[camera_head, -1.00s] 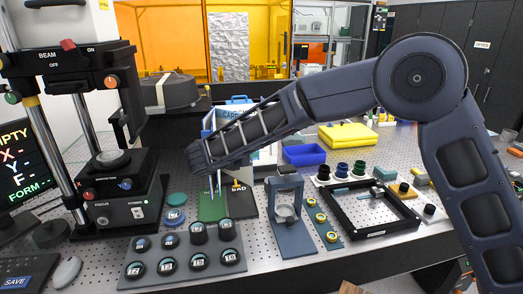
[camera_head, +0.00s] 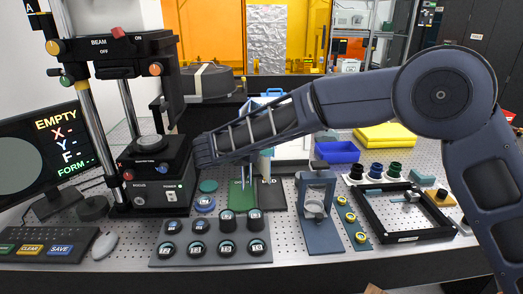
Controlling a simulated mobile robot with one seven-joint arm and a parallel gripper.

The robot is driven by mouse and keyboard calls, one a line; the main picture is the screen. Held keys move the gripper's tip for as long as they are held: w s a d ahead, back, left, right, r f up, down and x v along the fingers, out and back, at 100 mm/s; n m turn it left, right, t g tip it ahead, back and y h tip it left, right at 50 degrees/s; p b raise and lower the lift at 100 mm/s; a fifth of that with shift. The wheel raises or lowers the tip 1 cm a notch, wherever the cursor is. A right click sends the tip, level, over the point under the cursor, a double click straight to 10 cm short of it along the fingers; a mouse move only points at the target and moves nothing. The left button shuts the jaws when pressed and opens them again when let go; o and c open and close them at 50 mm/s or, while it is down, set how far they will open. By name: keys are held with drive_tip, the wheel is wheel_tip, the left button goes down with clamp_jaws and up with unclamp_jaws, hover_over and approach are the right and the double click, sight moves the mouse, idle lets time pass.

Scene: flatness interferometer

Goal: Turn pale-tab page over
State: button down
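No page with a pale tab can be made out. A white and blue object (camera_head: 291,147) with a blue top piece stands behind my arm at the middle of the bench, and my forearm hides most of it. I cannot tell whether it holds pages. My gripper (camera_head: 246,172) points down in front of it, above the green and black mats. The gripper is small and partly covered by my wrist, so its opening and any contact are unclear.
The green mat (camera_head: 241,197) and black mat (camera_head: 272,200) lie below. A grey tray (camera_head: 170,257) of labelled round pieces is in front. A column instrument (camera_head: 150,195) stands left. A blue bin (camera_head: 338,152), a blue-grey stand (camera_head: 319,232) and a black frame (camera_head: 405,236) are right.

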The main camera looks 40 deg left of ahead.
drive_tip(key=c, duration=1.4)
unclamp_jaws()
drive_tip(key=shift+w+a+r, duration=0.2)
drive_tip(key=shift+w, duration=0.2)
drive_tip(key=shift+c, duration=0.2)
drive_tip(key=shift+f, duration=0.1)
drive_tip(key=shift+s, duration=0.15)
drive_tip(key=v, duration=1.1)
drive_tip(key=shift+f, duration=0.1)
